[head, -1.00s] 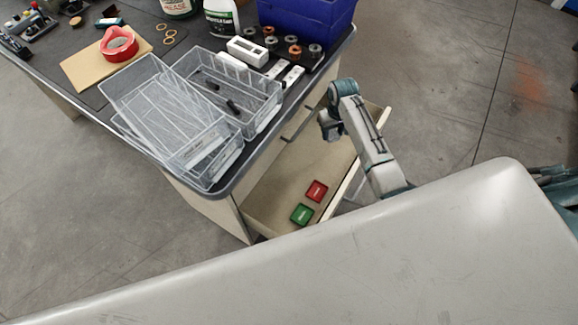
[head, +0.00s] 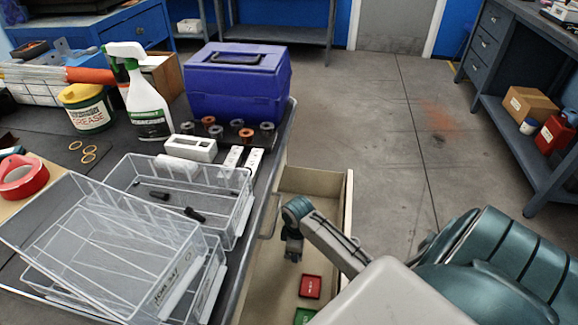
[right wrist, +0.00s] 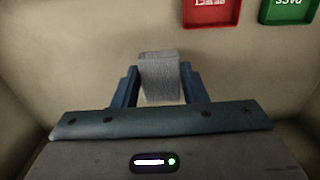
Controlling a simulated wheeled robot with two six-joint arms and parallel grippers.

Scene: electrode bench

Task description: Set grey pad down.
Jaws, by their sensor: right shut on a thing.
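My right gripper (head: 292,254) hangs inside the open drawer (head: 328,183) in the head view. In the right wrist view it is shut on the grey pad (right wrist: 160,78), which stands out between its two blue fingers. The pad is hidden or too small to tell in the head view. I cannot tell whether the pad touches the drawer floor. A red tray (right wrist: 211,12) and a green tray (right wrist: 289,10) lie in the drawer ahead of the pad. The head view also shows the red tray (head: 311,287) and part of the green tray (head: 304,317). My left gripper is not in view.
The bench top beside the drawer holds clear bins (head: 110,255), a spray bottle (head: 147,100), a grease tub (head: 87,108) and a blue toolbox (head: 238,82). The drawer's walls surround my right gripper. Bare drawer floor lies around the gripper.

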